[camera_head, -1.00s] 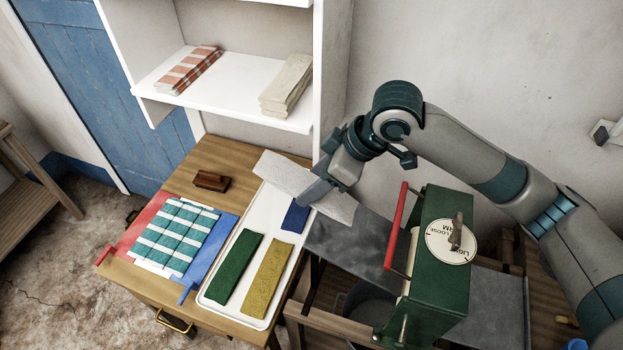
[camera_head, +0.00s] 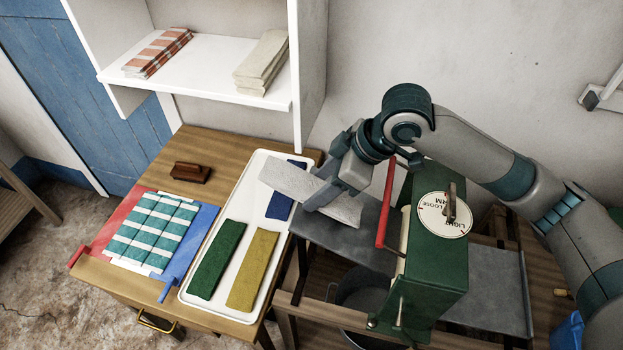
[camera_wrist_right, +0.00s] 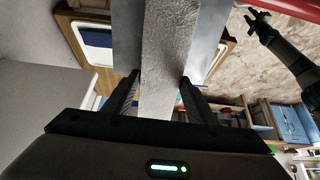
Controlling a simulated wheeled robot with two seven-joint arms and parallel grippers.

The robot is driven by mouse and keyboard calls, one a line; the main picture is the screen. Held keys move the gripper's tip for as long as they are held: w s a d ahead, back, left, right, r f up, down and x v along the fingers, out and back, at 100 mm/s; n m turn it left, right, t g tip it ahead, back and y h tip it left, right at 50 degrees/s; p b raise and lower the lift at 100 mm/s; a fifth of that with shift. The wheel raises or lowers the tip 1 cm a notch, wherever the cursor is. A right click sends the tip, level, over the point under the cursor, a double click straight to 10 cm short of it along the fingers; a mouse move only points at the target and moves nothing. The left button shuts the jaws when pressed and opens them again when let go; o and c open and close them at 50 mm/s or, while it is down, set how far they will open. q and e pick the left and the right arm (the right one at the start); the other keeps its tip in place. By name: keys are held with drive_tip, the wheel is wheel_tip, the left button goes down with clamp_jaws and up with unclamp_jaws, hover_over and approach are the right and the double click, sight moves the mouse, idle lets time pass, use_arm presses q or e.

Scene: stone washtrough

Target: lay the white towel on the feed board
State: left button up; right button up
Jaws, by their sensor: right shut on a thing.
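The white towel (camera_head: 344,208) is a long, flat, pale strip. My right gripper (camera_head: 328,193) is shut on it near its middle. Its left end reaches over the tray's right edge, and its right end is over the grey feed board (camera_head: 380,257). Whether it touches the board is unclear. The board slopes beside the green mangle. In the right wrist view the towel (camera_wrist_right: 165,60) runs between the fingers (camera_wrist_right: 163,95), with grey board on both sides. A dark arm and claw-like end (camera_wrist_right: 265,28), probably my left, shows there; its jaws are too small to read.
The green mangle (camera_head: 436,265) with its red bar (camera_head: 386,203) stands close right of the gripper. The white tray (camera_head: 197,301) holds green, yellow and blue cloths. A checked teal cloth (camera_head: 152,232) and a brown brush (camera_head: 190,172) lie on the wooden table. Folded cloths sit on the shelf (camera_head: 205,70).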

sight(342, 202)
drive_tip(key=shift+s+d+f, duration=0.25)
drive_tip(key=shift+d+f, duration=0.25)
drive_tip(key=shift+d, duration=0.25)
drive_tip(key=shift+s+d+f, duration=0.2)
drive_tip(key=shift+d+f, duration=0.35)
drive_tip(key=shift+d, duration=0.2)
drive_tip(key=shift+s+d+f, duration=0.25)
drive_tip(key=shift+d+f, duration=0.25)
drive_tip(key=shift+d, duration=0.25)
drive_tip(key=o, duration=1.4)
drive_tip(key=b+v, duration=0.3)
drive_tip(key=v, duration=1.3)
drive_tip(key=shift+d+r, duration=0.4)
drive_tip(key=shift+r, duration=0.15)
drive_tip(key=shift+r, duration=0.1)
